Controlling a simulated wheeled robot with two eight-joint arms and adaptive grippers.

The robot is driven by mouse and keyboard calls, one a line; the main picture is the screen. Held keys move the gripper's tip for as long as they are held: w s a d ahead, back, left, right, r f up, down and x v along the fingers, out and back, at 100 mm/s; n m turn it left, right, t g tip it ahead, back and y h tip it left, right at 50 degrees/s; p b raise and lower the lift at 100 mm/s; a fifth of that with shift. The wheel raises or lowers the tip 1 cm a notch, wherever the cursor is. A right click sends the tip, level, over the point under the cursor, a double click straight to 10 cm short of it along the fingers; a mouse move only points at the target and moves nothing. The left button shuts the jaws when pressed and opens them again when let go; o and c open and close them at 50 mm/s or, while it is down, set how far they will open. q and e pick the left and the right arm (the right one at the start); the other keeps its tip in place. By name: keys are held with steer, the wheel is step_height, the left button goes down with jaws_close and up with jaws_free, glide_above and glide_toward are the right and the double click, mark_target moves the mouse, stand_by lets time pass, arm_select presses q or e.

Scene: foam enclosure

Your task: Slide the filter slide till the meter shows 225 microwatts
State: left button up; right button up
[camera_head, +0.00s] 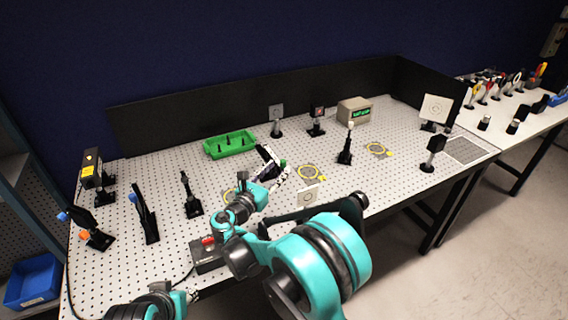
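The meter (353,111) is a beige box with a lit green display at the back of the perforated table; its digits are too small to read. My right gripper (279,174) reaches over the middle of the table. It is right beside a small dark device with a pale strip (267,157), which may be the filter slide. The gripper partly hides this device, and I cannot tell whether they touch or whether the fingers are closed. My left gripper (192,296) is low at the table's front left edge, mostly out of frame, its fingers too small to judge.
A green tray (230,145) lies behind the gripper. A box with a red button (208,248) sits near the front edge. Black panels (250,98) close the back.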

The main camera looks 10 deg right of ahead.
mark_target(281, 164)
steer(key=shift+b+x, duration=0.35)
steer(key=shift+x, duration=1.9)
jaws_close()
